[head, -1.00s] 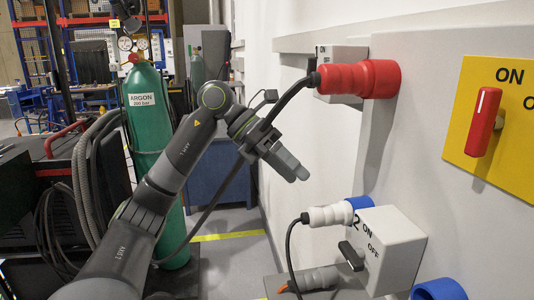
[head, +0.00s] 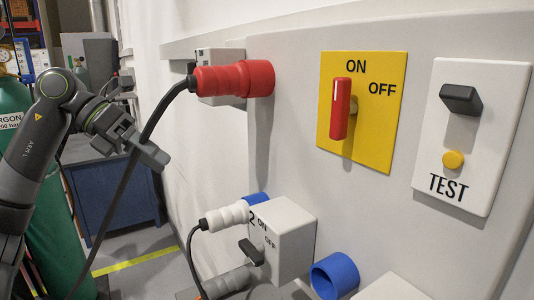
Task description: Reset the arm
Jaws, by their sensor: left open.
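My left gripper (head: 148,148) is at the left of the head view, with its fingers apart. It is left of the wall panel, and a black cable from the red plug passes in front of it. I see nothing held in it. My right gripper does not show. My left arm comes in from the left edge.
The red plug (head: 222,79) sits in a wall socket. A red-handled switch (head: 341,108) on a yellow plate is upright towards ON. A TEST panel (head: 463,150), a grey switch box (head: 285,238) with a white plug (head: 228,215), and an empty-looking blue socket (head: 334,275) are near. A green cylinder (head: 55,240) stands left.

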